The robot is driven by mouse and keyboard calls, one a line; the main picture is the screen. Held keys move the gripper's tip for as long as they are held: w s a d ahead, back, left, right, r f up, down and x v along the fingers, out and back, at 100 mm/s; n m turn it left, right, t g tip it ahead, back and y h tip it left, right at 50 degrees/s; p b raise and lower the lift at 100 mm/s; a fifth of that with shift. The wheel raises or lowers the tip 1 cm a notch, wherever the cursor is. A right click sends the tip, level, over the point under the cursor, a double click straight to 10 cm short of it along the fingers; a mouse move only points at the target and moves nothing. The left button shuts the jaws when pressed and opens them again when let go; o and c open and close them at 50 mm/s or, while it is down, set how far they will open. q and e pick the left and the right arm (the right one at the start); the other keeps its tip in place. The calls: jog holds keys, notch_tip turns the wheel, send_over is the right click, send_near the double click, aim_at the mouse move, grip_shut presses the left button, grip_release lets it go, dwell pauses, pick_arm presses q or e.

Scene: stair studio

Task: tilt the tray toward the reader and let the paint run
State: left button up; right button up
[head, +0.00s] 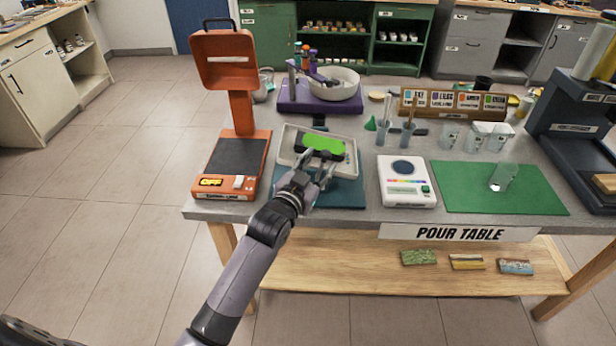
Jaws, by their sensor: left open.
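A pale grey tray (287,158) with a raised rim lies on a teal mat (347,198) at the front of the table. A bright green patch of paint (323,144) is in it, with a dark area along its near side that I cannot make out. A white device with a round dark window and a colour strip, seemingly the reader (406,190), stands to the right of the tray. My left gripper (312,172) is open at the tray's near side; its fingers overlap the near rim, and I cannot tell whether they touch it. My right gripper is not in view.

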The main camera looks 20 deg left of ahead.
pick_arm(q)
jog(key=s, duration=0.6)
jog(key=shift+s+a+r, duration=0.25)
jog(key=shift+a+r, duration=0.05)
jog(key=s+f+g, duration=0.3)
jog(key=s+f, duration=0.1)
jog(key=f, duration=0.9)
jog(key=s+a+f+g, duration=0.15)
jog(key=s+f, duration=0.25)
jog(key=f, duration=0.8)
jog(key=s+d+f+g, duration=0.1)
jog(key=s+f+g, duration=0.3)
jog(key=f, duration=0.9)
jog(key=s+a+f+g, duration=0.1)
jog(key=s+f+g, duration=0.1)
jog(key=s+f, duration=0.5)
jog(key=s+a+f+g+y, duration=0.1)
jog(key=s+f+g, duration=0.2)
jog(key=s, duration=1.4)
jog(key=s+a+f+n+g, duration=0.1)
jog(key=s+f+g, duration=0.1)
jog(key=s+f, duration=0.8)
jog(key=s, duration=0.3)
jog(key=shift+a+f+y, duration=0.35)
jog(key=shift+a+y, duration=0.05)
jog(key=shift+g, duration=0.25)
